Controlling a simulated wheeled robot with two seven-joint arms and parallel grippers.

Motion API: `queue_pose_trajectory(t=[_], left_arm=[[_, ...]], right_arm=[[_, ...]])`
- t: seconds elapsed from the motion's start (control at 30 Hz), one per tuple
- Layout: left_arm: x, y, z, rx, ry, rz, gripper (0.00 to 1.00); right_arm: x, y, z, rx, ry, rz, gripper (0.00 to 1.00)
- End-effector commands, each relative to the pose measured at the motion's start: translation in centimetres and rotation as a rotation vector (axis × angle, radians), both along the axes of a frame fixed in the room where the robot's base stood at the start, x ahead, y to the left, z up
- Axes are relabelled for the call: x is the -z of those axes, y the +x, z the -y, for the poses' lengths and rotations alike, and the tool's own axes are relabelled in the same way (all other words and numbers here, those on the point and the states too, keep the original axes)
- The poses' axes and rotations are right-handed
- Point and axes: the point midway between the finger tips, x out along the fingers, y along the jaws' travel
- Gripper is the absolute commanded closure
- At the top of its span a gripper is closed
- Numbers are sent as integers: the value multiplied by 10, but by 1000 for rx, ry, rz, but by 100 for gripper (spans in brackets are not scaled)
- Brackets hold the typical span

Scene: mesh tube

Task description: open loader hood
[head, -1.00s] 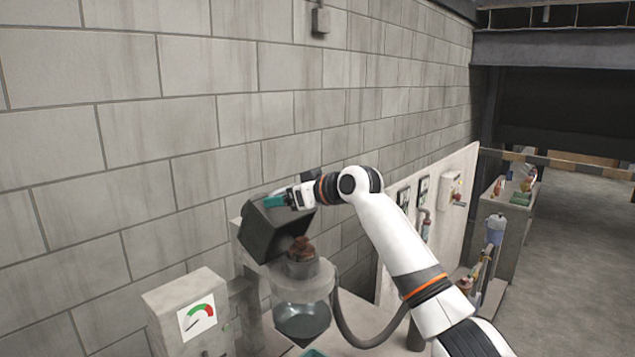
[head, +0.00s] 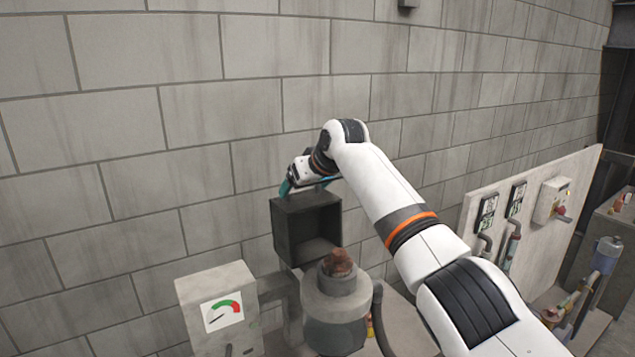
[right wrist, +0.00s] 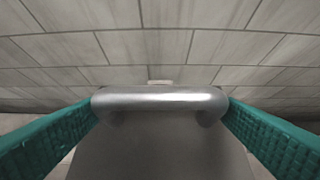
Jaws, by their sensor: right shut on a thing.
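The loader hood (head: 307,226) is a dark grey box, tipped back so that its open, hollow side faces me, behind the round grey loader body (head: 336,296). A rusty brown lump (head: 338,262) shows at the top of the loader body. My right gripper (head: 287,187) is at the hood's upper back edge. In the right wrist view its two teal fingers are shut on a silver bar handle (right wrist: 160,100), fixed to a grey hood panel (right wrist: 160,148). The fingertips are partly hidden in the head view. My left gripper is not in view.
A box with a red and green dial (head: 222,311) stands left of the loader. A dark hose (head: 379,318) runs at its right. A pale panel with gauges (head: 530,215) stands further right. The block wall (head: 190,130) is close behind the hood.

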Motion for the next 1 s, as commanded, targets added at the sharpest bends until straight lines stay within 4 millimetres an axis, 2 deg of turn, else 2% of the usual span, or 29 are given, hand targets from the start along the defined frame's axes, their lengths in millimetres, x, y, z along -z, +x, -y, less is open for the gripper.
queue_pose_trajectory(t=[0.03,0.57,0.6,0.87,1.0], left_arm=[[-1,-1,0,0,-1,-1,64],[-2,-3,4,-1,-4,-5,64],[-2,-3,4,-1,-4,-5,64],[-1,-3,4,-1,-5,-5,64],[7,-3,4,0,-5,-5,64]], right_arm=[[-12,2,-1,2,3,22,55],[-13,1,-4,0,-4,17,55],[-13,1,-4,0,-4,17,9],[-8,0,-5,-1,-5,6,7],[-8,-3,-3,-1,-5,5,7]])
